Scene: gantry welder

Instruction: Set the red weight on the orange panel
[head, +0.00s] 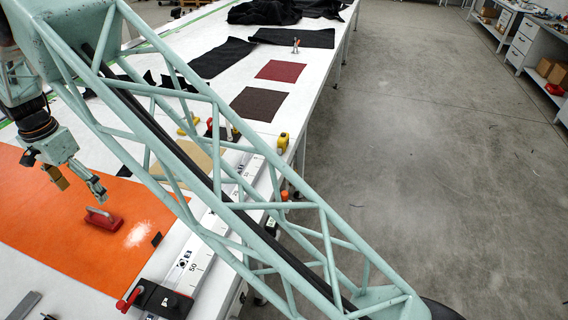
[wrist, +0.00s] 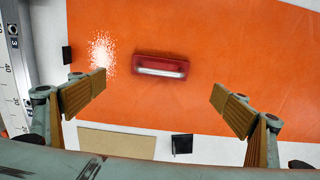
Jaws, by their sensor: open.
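The red weight (head: 102,218) is a small red block with a pale handle bar along its top. It rests on the orange panel (head: 60,235), near the panel's right part in the head view. In the wrist view the red weight (wrist: 160,67) lies flat on the orange panel (wrist: 240,50), beside a white speckled patch. My gripper (head: 80,185) is above the panel, close to the weight. In the wrist view my gripper (wrist: 160,97) has its two fingers spread wide, with nothing between them, and the weight shows beyond the fingertips. The fingers look apart from the weight.
White powder (head: 138,233) lies on the panel next to a small black piece (head: 156,239). A long ruler rail (head: 195,262) with a red-handled clamp (head: 130,299) runs along the table's edge. A tan sheet (wrist: 117,142) and black square (wrist: 182,144) lie beside the panel.

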